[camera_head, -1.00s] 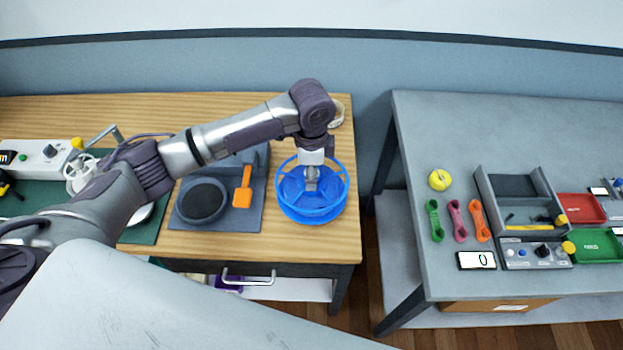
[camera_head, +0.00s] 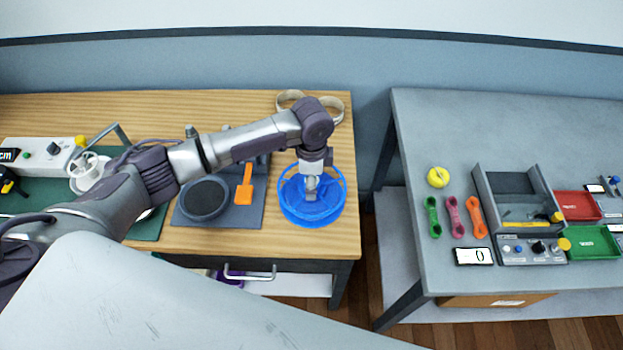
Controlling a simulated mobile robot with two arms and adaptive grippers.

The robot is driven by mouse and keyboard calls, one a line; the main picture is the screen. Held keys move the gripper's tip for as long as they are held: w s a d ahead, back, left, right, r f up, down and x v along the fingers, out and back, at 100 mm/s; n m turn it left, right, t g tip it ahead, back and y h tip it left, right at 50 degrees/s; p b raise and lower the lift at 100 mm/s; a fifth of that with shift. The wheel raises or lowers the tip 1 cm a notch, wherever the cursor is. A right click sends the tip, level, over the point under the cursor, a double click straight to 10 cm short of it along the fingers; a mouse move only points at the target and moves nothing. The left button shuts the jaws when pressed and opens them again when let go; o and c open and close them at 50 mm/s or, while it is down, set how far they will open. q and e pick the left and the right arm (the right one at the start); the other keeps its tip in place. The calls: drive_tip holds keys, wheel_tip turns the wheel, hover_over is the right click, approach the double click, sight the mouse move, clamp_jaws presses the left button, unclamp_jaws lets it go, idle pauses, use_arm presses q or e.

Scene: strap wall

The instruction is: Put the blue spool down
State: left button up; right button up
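The blue spool (camera_head: 312,212) is at the right end of the wooden table (camera_head: 240,240), near its front right corner. It is a see-through blue spool with an open top ring. My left gripper (camera_head: 311,190) reaches down from above into the middle of the spool. Its fingertips are inside or behind the blue parts, so I cannot tell whether they are closed on it. I also cannot tell for sure whether the spool's base touches the tabletop. My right gripper is not in view.
A grey holder with a round black pad (camera_head: 204,199) and an orange scoop-like piece (camera_head: 244,186) lie left of the spool. Two beige rings (camera_head: 290,98) lie behind my arm. A gap separates the wooden table from the grey table (camera_head: 420,130) on the right.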

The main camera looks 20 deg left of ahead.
use_arm(q)
wheel_tip(320, 180, up, 12)
drive_tip(key=b, duration=0.3)
drive_tip(key=shift+r, duration=0.15)
idle(0.7)
